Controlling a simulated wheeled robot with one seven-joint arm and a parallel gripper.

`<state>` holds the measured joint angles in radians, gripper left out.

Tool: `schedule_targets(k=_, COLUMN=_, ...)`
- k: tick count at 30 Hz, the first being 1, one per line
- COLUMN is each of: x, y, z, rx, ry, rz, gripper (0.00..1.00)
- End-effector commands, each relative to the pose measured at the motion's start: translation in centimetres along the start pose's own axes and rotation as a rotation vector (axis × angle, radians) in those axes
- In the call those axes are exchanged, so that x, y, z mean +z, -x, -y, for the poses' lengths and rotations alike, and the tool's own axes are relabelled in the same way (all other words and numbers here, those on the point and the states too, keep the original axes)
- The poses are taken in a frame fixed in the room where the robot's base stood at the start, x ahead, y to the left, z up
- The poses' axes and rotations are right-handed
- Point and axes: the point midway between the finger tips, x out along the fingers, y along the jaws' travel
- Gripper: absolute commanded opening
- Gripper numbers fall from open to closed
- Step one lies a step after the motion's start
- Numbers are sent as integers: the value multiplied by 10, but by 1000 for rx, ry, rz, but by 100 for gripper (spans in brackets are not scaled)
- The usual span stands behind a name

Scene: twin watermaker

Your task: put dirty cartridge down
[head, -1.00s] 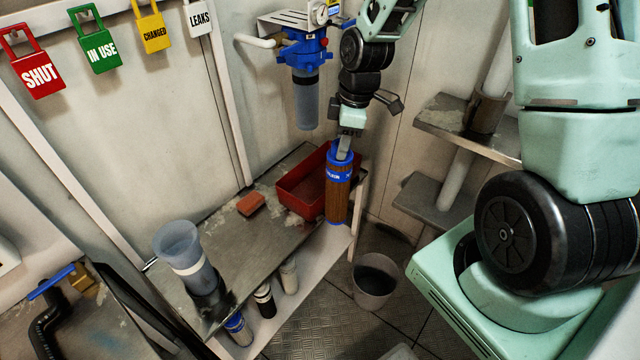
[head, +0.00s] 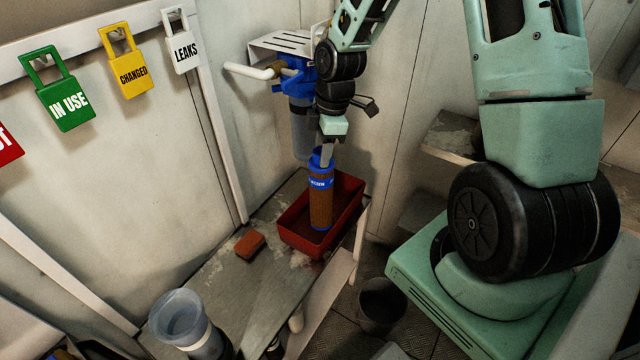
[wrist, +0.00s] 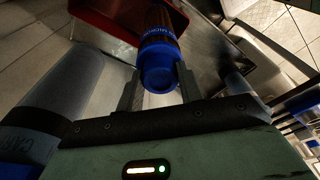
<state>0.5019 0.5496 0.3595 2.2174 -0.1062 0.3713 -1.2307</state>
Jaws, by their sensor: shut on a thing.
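The dirty cartridge (head: 321,205) is a brown cylinder with blue end caps and a blue label band. My gripper (head: 327,156) is shut on its top cap and holds it upright. In the head view the cartridge's lower end is over or inside the red tray (head: 290,240) on the bench; I cannot tell whether it touches the tray floor. In the wrist view the blue cap (wrist: 160,68) sits between the two fingers (wrist: 158,88), with part of the red tray (wrist: 105,18) beyond it.
A clear filter housing (head: 180,318) stands at the bench's near end. A red-orange block (head: 249,244) lies left of the tray. The blue-headed filter unit (head: 294,78) hangs on the wall behind my gripper. A grey bucket (head: 382,300) is on the floor right of the bench.

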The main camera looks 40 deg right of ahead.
Motion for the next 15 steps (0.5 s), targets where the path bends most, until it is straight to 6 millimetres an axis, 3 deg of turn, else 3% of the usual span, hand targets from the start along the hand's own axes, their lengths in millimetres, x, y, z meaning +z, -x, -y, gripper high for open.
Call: schedule_targets(k=15, x=9, y=-61, z=0, rx=1, ry=0, rz=0, gripper=17)
